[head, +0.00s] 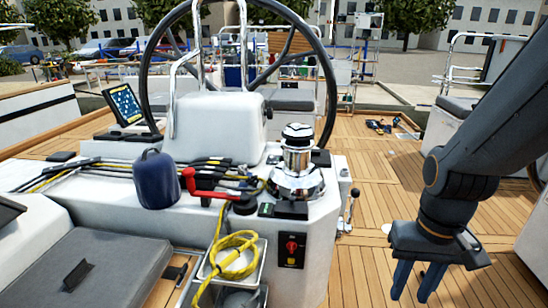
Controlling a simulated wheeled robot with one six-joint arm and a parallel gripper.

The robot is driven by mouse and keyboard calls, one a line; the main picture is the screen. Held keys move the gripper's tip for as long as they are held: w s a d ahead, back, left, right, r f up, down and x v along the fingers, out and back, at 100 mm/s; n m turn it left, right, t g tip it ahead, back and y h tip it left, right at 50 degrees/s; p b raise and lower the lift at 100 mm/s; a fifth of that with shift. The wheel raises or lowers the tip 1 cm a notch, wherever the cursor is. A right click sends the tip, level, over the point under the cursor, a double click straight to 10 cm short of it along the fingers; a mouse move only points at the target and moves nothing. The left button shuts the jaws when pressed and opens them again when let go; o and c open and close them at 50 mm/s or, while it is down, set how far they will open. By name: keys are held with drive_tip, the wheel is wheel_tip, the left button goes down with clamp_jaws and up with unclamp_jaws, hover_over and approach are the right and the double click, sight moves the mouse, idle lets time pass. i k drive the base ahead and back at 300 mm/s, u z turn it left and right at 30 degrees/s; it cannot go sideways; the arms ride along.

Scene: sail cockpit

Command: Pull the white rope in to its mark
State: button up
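My gripper (416,290) hangs at the lower right over the teak deck, pointing down. Its two blue fingers are apart with nothing visible between them; the tips are near the picture's bottom edge. Several dark and yellow ropes (70,172) run across the white console to a row of clutches with a raised red lever (190,182). I cannot make out a clearly white rope or its mark. A chrome winch (298,165) stands at the console's right corner, left of my gripper and apart from it. A yellow rope coil (234,255) hangs over an open bin.
The steering wheel (330,80) and a display (126,104) are behind. A red switch panel (291,249) and a lever (348,208) are on the console's right side. Deck (375,200) between console and arm is clear.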

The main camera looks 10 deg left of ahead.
sight(241, 169)
drive_tip(key=z, duration=0.05)
drive_tip(key=i, duration=0.7)
drive_tip(key=u, duration=0.7)
drive_tip(key=i, duration=0.7)
drive_tip(key=u, duration=0.6)
